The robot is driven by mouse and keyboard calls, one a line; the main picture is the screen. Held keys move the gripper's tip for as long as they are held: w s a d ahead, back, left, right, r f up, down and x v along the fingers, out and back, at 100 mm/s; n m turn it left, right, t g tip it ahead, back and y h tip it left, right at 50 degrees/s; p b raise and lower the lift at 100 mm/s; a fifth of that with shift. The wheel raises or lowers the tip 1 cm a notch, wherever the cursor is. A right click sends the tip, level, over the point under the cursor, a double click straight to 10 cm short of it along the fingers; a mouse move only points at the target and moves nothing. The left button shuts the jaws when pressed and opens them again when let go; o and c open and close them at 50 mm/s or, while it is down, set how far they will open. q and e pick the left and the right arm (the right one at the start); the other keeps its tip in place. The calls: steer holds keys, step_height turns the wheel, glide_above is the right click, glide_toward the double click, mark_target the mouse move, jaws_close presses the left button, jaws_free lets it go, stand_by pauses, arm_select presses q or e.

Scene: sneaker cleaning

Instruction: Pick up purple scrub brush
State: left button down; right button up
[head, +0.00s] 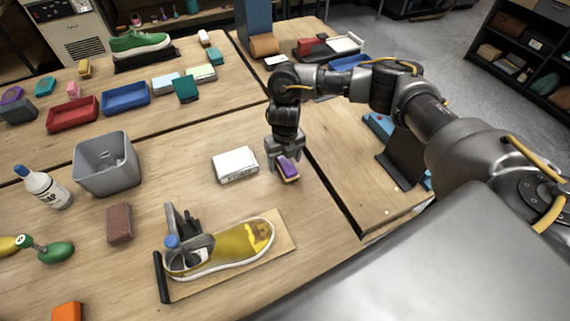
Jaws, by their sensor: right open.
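The purple scrub brush (287,169) lies on the wooden table, with a purple top and a lighter tan lower edge. My right gripper (284,160) points down directly over it, with the fingers at the brush's far end. The jaws are open, and the fingers partly cover the brush. I cannot tell whether the fingers touch it. My left gripper does not show in the head view.
A white box (235,164) lies just left of the brush. A yellow sneaker (235,246) sits on a wooden board in front. A grey bin (106,164), soap bottle (42,187) and brown block (119,223) stand further left. A gap between tables runs right of the brush.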

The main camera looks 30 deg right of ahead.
steer(key=shift+f, duration=0.45)
steer(key=c, duration=1.1)
steer(key=shift+r, duration=0.15)
